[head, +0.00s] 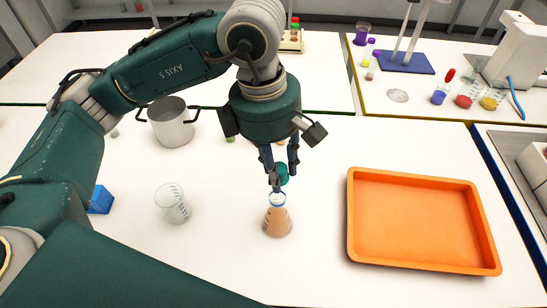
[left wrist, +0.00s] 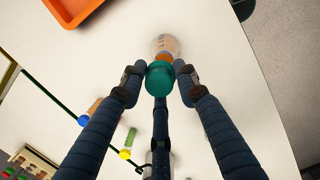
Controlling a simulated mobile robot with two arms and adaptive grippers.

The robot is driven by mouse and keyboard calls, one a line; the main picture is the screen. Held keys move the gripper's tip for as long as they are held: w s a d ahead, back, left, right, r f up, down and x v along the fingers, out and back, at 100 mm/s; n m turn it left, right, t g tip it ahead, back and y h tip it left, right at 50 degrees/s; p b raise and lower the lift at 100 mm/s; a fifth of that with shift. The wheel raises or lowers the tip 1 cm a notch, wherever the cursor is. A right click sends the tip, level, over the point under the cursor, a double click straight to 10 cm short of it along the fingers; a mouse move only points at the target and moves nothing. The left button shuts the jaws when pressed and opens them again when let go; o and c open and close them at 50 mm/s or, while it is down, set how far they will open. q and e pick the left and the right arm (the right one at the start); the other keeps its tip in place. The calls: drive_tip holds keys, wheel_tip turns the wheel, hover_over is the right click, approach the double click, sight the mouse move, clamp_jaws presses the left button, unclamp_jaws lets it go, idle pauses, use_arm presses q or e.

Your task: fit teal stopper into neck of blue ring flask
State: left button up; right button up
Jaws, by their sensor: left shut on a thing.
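The teal stopper (head: 283,174) is held between the fingertips of my left gripper (head: 279,177), and it also shows in the left wrist view (left wrist: 160,76). The gripper is shut on it, pointing down. The blue ring flask (head: 277,222) stands upright on the white table with orange liquid inside and a blue ring at its neck. The stopper is just above the neck, slightly to the right in the head view; I cannot tell whether they touch. In the left wrist view the flask (left wrist: 165,46) is partly hidden behind the stopper. My right gripper is not in view.
An orange tray (head: 421,264) lies to the right of the flask. A clear beaker (head: 172,204) stands to its left, with a blue block (head: 101,200) farther left. A metal pot (head: 172,128) stands behind the beaker. The table between flask and tray is clear.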

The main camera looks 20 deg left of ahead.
use_arm(q)
drive_tip(key=shift+f, duration=0.4)
drive_tip(key=shift+f+b, duration=0.25)
drive_tip(key=shift+b, duration=0.05)
drive_tip(key=shift+f, duration=0.35)
wheel_tip(320, 180, down, 2)
drive_tip(key=shift+b, duration=0.6)
drive_tip(key=shift+a+b, duration=0.1)
drive_tip(key=shift+b, duration=0.2)
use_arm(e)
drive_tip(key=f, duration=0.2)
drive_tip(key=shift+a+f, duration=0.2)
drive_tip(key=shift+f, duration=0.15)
use_arm(q)
drive_tip(key=shift+s, duration=0.1)
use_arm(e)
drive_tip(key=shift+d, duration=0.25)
use_arm(q)
drive_tip(key=shift+b, duration=0.5)
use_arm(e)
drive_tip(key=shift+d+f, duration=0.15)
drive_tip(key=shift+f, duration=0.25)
